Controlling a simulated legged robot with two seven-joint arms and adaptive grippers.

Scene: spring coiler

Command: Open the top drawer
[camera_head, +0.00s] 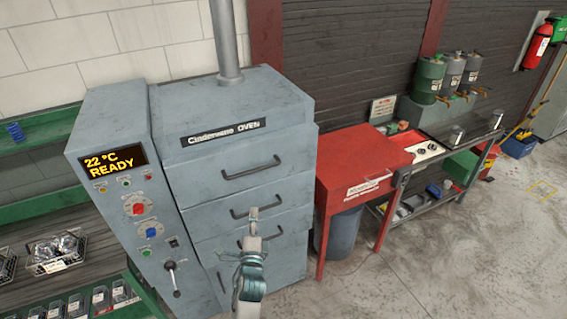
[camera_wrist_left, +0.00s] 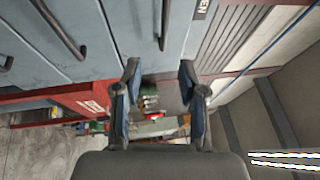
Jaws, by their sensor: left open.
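The grey oven (camera_head: 230,105) has several stacked drawers. The top drawer (camera_head: 290,160) has a dark bar handle (camera_head: 251,168) and looks shut. A second bar handle (camera_head: 280,200) sits below it, and a third lower down is partly hidden by my arm. My left gripper (camera_head: 254,213) is in front of the second handle, below the top handle. In the left wrist view the left gripper (camera_wrist_left: 160,72) has its fingers spread with nothing between them. The top handle (camera_wrist_left: 164,25) shows there beyond the fingertips, toward the upper edge. My right gripper is in neither view.
A control panel (camera_head: 125,190) with a lit display stands left of the drawers. A red table (camera_head: 360,160) stands close on the right. Shelves with baskets (camera_head: 58,250) are at the left.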

